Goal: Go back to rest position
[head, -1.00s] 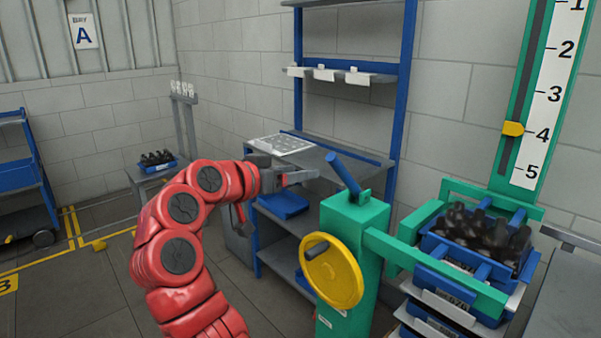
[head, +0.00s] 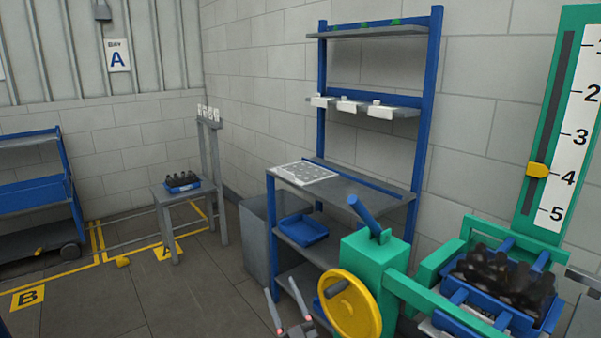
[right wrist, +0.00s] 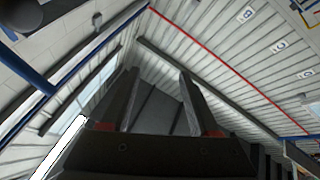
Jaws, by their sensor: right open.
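My right gripper (head: 286,310) shows at the bottom of the head view, its two fingers pointing up and spread apart, with nothing between them. It is just left of the yellow handwheel (head: 351,306) and in front of the blue and grey shelf bench (head: 350,190). In the right wrist view, the open fingers (right wrist: 160,100) point up toward the ceiling with an empty gap between them. My left gripper is in neither view.
A green stand (head: 375,255) with a blue lever holds the handwheel. At right, a blue crate (head: 455,292) carries dark bottles beside a green numbered gauge post (head: 548,130). A small table (head: 183,199) with bottles stands back left. Floor at left is mostly clear.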

